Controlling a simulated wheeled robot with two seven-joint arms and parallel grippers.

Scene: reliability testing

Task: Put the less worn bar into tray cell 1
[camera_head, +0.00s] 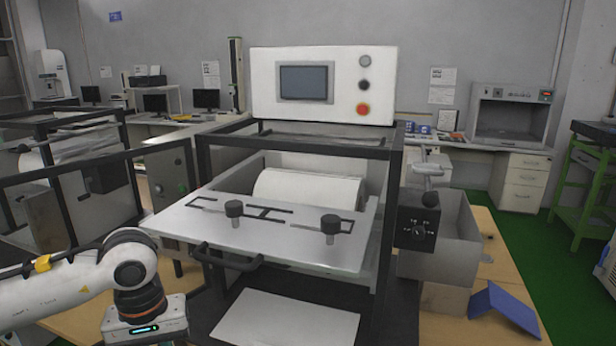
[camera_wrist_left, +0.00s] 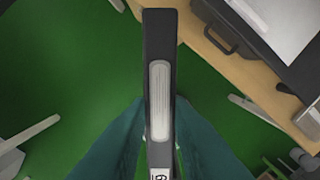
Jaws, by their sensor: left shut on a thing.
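My left gripper (camera_wrist_left: 158,120) is shut on a dark bar (camera_wrist_left: 158,40). The bar runs upright in the left wrist view between two teal fingers. It has a pale, long rounded inset (camera_wrist_left: 159,100) on its face and a white label with a dark mark at its lower end, too small to read surely. In the head view my left wrist shows at the lower left, but the fingers and the bar are below the picture. I cannot tell how worn the bar is. No second bar and no tray with cells can be made out. My right gripper is not in view.
A machine with a white panel (camera_head: 322,87) and a metal plate (camera_head: 270,232) with two black knobs stands ahead. A pale sheet (camera_head: 285,318) lies in front of it. A blue angled object (camera_head: 503,308) lies on the wooden table at right. Green floor shows beneath the bar.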

